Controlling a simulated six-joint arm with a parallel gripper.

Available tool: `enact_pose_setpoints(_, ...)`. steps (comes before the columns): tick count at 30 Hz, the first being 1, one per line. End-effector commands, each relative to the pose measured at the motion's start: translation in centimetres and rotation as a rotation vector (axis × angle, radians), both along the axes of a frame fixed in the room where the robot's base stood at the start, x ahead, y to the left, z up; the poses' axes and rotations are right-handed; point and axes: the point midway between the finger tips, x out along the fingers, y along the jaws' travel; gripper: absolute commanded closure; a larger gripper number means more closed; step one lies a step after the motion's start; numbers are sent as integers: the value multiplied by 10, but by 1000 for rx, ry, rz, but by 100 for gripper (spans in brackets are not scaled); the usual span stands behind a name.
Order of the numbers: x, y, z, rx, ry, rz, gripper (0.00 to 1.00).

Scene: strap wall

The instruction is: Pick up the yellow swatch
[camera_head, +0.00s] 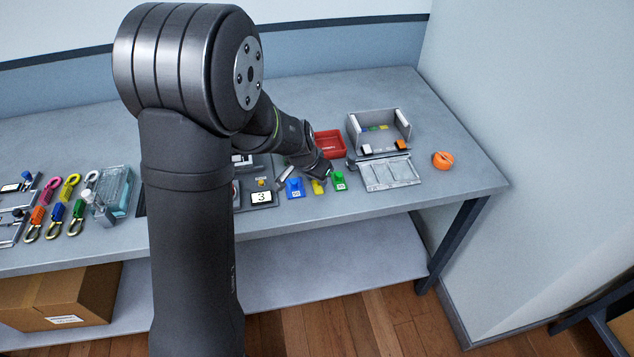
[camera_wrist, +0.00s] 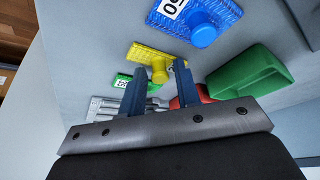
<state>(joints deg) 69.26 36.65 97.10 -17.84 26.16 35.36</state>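The yellow swatch (camera_head: 318,187) lies on the grey table between a blue swatch (camera_head: 294,188) and a green swatch (camera_head: 338,181). In the wrist view the yellow swatch (camera_wrist: 148,54) is a ribbed plate with a round yellow knob, just beyond my fingertips. My gripper (camera_wrist: 159,68) is open, and its two dark fingers are apart with the knob showing in the gap. I see no contact between the fingers and the knob. In the head view my gripper (camera_head: 324,173) hangs just behind the yellow swatch, and its fingers are hard to make out.
A red tray (camera_head: 329,144) stands behind my gripper. A grey open box (camera_head: 380,133) and an orange round object (camera_head: 442,160) are to the right. A larger green object (camera_wrist: 248,72) is close on the right in the wrist view. Coloured clips (camera_head: 56,211) lie far left.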

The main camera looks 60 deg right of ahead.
Motion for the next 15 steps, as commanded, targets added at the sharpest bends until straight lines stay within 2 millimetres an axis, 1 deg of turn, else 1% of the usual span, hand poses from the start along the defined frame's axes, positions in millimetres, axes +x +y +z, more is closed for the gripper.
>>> enact_pose_setpoints(1,0,0,0,0,0,0,81)
enact_pose_setpoints(4,0,0,0,0,0,0,100)
enact_pose_setpoints(15,0,0,3,-1,0,-1,100)
